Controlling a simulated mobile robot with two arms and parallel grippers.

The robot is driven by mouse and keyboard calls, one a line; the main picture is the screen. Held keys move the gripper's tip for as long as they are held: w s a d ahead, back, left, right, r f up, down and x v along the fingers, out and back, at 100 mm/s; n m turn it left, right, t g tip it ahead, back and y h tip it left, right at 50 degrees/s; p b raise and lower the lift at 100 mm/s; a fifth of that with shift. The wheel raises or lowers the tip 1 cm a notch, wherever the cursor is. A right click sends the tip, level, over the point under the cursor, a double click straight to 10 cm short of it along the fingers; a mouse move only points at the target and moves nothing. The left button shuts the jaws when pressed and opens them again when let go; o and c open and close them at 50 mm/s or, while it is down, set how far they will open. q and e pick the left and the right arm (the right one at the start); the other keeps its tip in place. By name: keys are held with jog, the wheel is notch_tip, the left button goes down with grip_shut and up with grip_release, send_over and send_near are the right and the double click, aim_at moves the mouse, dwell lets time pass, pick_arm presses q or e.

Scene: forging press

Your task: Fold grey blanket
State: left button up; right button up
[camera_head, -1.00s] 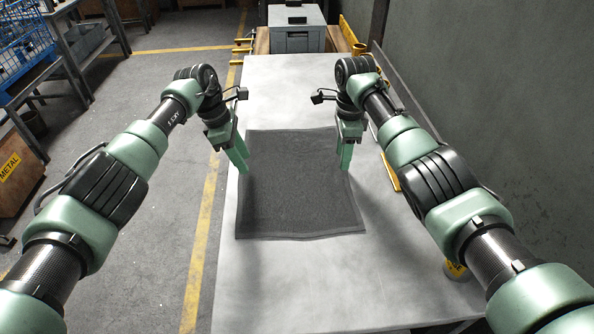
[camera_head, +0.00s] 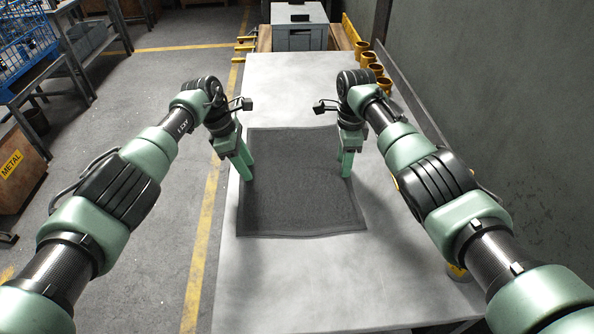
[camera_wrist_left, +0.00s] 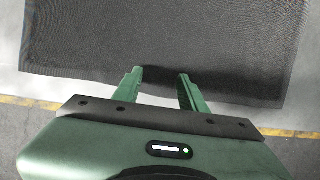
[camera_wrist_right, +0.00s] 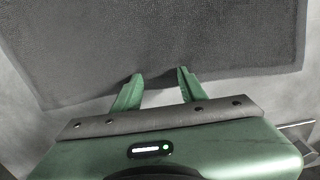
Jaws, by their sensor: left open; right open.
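The grey blanket (camera_head: 298,195) lies flat and spread out on the pale table, its near edge slightly uneven. My left gripper (camera_head: 246,172) is over the blanket's left edge in the head view. In the left wrist view its fingers (camera_wrist_left: 160,76) are apart with the blanket's edge (camera_wrist_left: 160,45) at their tips. My right gripper (camera_head: 346,172) is over the blanket's right edge. In the right wrist view its fingers (camera_wrist_right: 160,78) are apart at the edge of the blanket (camera_wrist_right: 170,45). Whether the fingertips touch the cloth, I cannot tell.
The pale table (camera_head: 290,285) is bare in front of and behind the blanket. A grey box (camera_head: 298,38) stands beyond its far end. Several yellow cylinders (camera_head: 376,70) stand along the right side by the wall. Shelving (camera_head: 85,40) is at the far left.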

pick_arm(q)
jog(key=shift+c, duration=0.4)
pick_arm(e)
jog(key=shift+f, duration=0.1)
jog(key=shift+c, duration=0.4)
pick_arm(q)
jog(key=shift+s+f, duration=0.1)
grip_shut()
pick_arm(e)
jog(key=shift+s, duration=0.1)
grip_shut()
